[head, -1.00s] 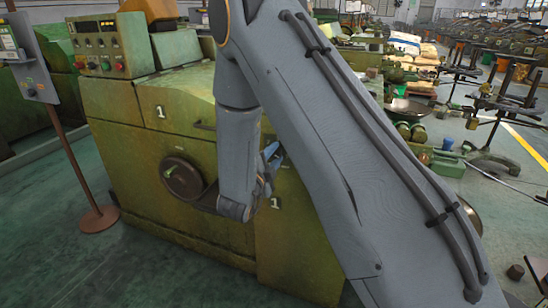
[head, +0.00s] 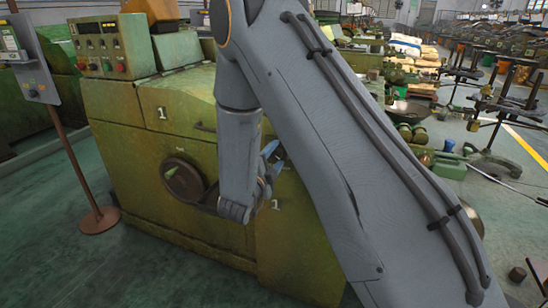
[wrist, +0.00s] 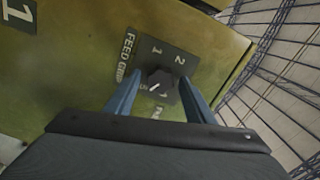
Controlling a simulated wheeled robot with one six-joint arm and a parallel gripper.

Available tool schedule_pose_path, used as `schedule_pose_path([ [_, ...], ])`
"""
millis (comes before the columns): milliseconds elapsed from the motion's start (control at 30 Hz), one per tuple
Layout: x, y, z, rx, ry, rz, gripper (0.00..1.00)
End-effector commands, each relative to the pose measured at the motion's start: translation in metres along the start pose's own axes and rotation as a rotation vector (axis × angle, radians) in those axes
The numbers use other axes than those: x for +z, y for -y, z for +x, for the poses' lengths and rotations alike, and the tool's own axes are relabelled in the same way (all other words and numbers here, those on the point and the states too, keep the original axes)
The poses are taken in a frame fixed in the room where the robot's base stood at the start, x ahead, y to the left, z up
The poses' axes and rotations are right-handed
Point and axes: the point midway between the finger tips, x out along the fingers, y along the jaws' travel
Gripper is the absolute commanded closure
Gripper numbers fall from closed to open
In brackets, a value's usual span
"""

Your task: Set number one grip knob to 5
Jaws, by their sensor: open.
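The grip knob (wrist: 158,82) is a small dark knob with a white pointer mark. It sits on a dark plate marked "FEED GRIP" (wrist: 176,62) on a green machine panel in the wrist view. The plate carries white digits, including a 2 at its upper right; some markings are partly hidden or too small to read. My gripper (wrist: 159,78) is open, its blue fingers on either side of the knob in the picture; I cannot tell whether they touch it. In the head view, my gripper (head: 271,160) is at the machine's front, and my arm hides the knob.
The green machine (head: 110,105) bears number 1 labels. A round brown wheel (head: 183,180) is left of my gripper. A control box (head: 112,45) stands on top. A sign post (head: 75,160) stands at left, with open floor (head: 60,250) in front.

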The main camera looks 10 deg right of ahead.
Motion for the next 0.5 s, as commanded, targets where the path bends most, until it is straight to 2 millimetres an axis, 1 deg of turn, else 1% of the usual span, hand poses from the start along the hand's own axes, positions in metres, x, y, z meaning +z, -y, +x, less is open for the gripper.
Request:
schedule_pose_path([
  [167,0.002,0.0,-0.019,0.0,0.005,-0.001,0.51],
  [400,0.003,0.0,-0.058,0.0,0.006,-0.001,0.51],
  [500,0.003,0.0,-0.069,0.0,0.006,0.0,0.51],
])
